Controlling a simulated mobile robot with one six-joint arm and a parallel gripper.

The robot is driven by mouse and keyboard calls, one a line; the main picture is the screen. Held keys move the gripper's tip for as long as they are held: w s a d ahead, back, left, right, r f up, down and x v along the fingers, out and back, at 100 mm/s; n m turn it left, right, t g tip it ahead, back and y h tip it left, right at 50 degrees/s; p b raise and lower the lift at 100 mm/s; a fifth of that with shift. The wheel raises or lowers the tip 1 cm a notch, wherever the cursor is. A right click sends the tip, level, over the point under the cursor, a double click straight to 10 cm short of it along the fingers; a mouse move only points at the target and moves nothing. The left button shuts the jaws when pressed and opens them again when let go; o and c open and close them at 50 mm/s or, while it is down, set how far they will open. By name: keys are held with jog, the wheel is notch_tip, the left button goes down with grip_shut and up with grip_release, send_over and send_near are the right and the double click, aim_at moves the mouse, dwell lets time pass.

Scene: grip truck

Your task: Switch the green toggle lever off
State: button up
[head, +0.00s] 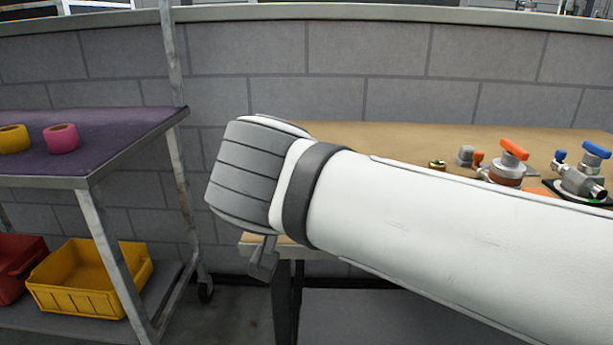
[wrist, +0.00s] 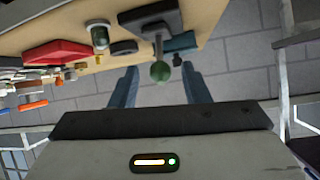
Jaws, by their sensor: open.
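The green toggle lever (wrist: 160,71) has a round green knob on a short stem that rises from a dark base plate (wrist: 150,18) on the bench. In the wrist view the knob appears in the gap between the fingertips of my gripper (wrist: 160,68). The blue fingers are apart, and the knob does not visibly touch either one. I cannot tell how deep it sits between them. In the head view my white arm crosses the bench and hides the lever, and my gripper's fingers do not show.
The wooden bench (head: 400,137) carries an orange-handled valve (head: 511,150) and a blue-handled valve (head: 590,160) at right. In the wrist view a teal part (wrist: 183,42) and a red object (wrist: 60,53) lie near the lever. A purple-topped cart (head: 110,132) stands left.

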jog(key=v, duration=0.3)
jog(key=shift+p, duration=0.3)
